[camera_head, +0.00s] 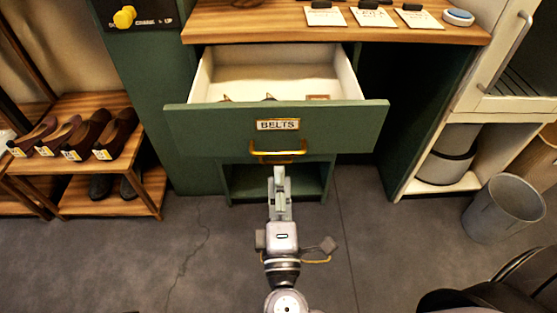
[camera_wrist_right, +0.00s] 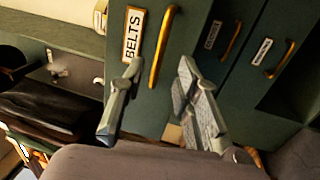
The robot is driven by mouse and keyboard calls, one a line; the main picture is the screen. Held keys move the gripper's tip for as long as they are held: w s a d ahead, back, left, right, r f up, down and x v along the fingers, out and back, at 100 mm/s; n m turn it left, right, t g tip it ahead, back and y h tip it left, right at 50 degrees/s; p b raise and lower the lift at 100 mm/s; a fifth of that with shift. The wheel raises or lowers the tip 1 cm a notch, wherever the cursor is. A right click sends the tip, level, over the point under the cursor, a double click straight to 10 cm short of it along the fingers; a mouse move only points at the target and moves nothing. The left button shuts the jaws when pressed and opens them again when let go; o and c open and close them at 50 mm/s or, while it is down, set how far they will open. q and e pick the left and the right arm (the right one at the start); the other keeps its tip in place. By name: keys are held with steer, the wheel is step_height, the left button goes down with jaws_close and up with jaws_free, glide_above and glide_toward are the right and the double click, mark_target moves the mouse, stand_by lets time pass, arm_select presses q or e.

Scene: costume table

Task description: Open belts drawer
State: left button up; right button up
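The green belts drawer (camera_head: 215,125) is pulled out from under the wooden tabletop in the head view, with its pale interior showing. Its front carries a "BELTS" label (camera_head: 278,125) and a brass handle (camera_head: 278,152). In the right wrist view the label (camera_wrist_right: 134,34) and handle (camera_wrist_right: 162,45) appear tilted. My right gripper (camera_head: 280,172) is just below and in front of the handle. In the right wrist view its fingers (camera_wrist_right: 158,68) are spread apart, with the handle beyond the gap between them, not gripped. My left gripper is not in view.
Cards and a round item (camera_head: 458,17) lie on the tabletop (camera_head: 225,25). A shoe rack (camera_head: 110,190) stands at left, a grey bin (camera_head: 503,208) at right. A dark chair (camera_head: 480,298) is at lower right. Floor around my arm is clear.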

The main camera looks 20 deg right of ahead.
steer(key=v, duration=0.5)
stand_by(0.4)
